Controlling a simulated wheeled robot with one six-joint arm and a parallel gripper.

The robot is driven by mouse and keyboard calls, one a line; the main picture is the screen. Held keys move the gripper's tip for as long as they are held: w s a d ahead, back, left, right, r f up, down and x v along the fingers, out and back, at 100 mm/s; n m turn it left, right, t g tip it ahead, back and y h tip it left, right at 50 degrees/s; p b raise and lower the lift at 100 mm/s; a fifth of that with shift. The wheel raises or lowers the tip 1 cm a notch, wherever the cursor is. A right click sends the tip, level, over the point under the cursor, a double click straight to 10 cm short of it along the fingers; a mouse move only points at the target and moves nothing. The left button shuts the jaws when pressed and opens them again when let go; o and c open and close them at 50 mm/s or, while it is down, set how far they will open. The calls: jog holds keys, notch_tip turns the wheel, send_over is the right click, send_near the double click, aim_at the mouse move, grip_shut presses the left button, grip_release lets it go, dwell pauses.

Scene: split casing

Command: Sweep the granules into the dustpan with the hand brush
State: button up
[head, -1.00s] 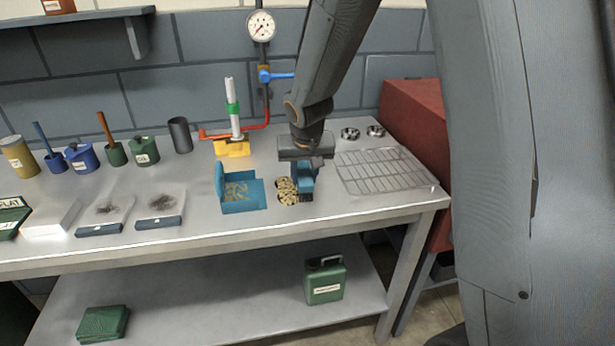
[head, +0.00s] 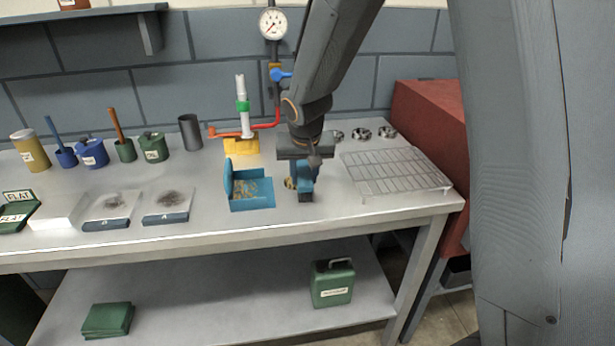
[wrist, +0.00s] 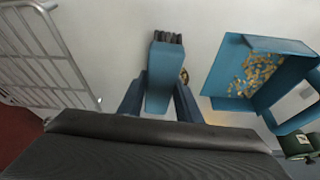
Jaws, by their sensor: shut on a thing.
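The blue hand brush (head: 305,185) is in my gripper (head: 305,162), which is shut on it. In the wrist view the brush (wrist: 161,72) sits between the fingers, its dark bristles at the far end. The blue dustpan (head: 262,203) lies on the bench left of the brush, with a gap between. It also shows right of the brush in the wrist view (wrist: 228,62). Tan granules (wrist: 257,72) are spread inside the pan. A small patch of granules (head: 290,183) shows right beside the brush, partly hidden by it. I cannot tell whether the bristles touch the bench.
A wire rack (head: 395,172) lies right of the brush, with a red box (head: 430,125) behind it. A yellow-based valve stand (head: 241,146) with red pipe stands behind the dustpan. Bench is bare in front of the pan.

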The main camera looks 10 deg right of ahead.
jog(key=shift+a, duration=0.35)
jog(key=shift+a+b, duration=0.45)
jog(key=shift+a, duration=0.1)
jog(key=shift+a, duration=0.1)
jog(key=shift+a+b, duration=0.3)
jog(key=shift+a, duration=0.3)
notch_tip(320, 180, up, 7)
jog(key=p, duration=0.5)
jog(key=shift+s, duration=0.1)
